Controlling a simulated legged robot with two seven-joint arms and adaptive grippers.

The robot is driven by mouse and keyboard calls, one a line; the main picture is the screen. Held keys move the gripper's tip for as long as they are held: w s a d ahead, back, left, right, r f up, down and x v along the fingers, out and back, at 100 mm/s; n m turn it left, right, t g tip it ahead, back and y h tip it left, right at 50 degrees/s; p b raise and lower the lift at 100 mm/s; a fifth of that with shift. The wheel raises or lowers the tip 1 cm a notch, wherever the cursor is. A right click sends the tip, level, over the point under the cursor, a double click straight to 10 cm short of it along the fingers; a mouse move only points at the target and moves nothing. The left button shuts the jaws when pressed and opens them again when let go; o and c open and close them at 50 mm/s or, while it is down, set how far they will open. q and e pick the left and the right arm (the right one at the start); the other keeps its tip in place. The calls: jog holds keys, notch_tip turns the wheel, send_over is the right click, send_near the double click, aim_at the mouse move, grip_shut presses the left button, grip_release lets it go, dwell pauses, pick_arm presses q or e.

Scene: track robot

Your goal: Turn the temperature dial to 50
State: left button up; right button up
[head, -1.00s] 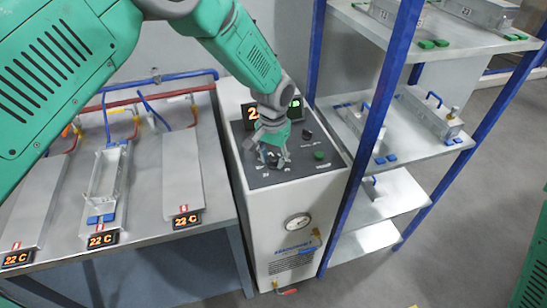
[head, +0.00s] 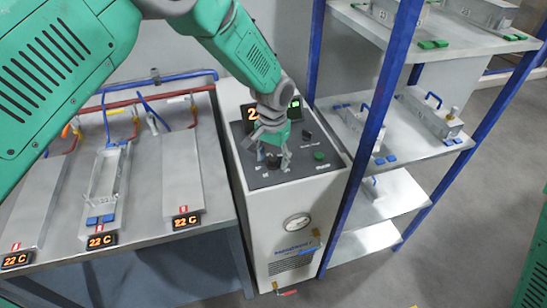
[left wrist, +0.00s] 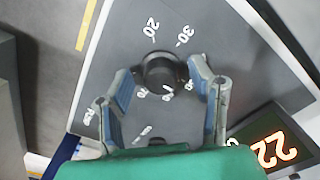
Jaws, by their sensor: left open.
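The black round temperature dial (left wrist: 160,70) sits on the dark top panel of the white control unit. In the left wrist view, the numbers 20 and 30 are printed beside it; other marks are too small or partly hidden to read surely. My left gripper (left wrist: 163,88) is open, with one finger on each side of the dial. I cannot tell whether the fingers touch it. In the head view, the gripper (head: 272,153) reaches down over the dial (head: 273,161). An orange display (left wrist: 268,148) reads 22. My right gripper is not in view.
A second black knob (head: 307,135) and a green button (head: 319,155) are on the panel. A blue-posted shelf (head: 372,110) stands close on the right. A metal table (head: 215,180) with plates and 22 C displays is on the left.

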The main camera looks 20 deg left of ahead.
aim_at(273, 157)
pick_arm(q)
notch_tip(273, 157, up, 12)
jog(key=shift+f, duration=0.15)
dwell(0.5)
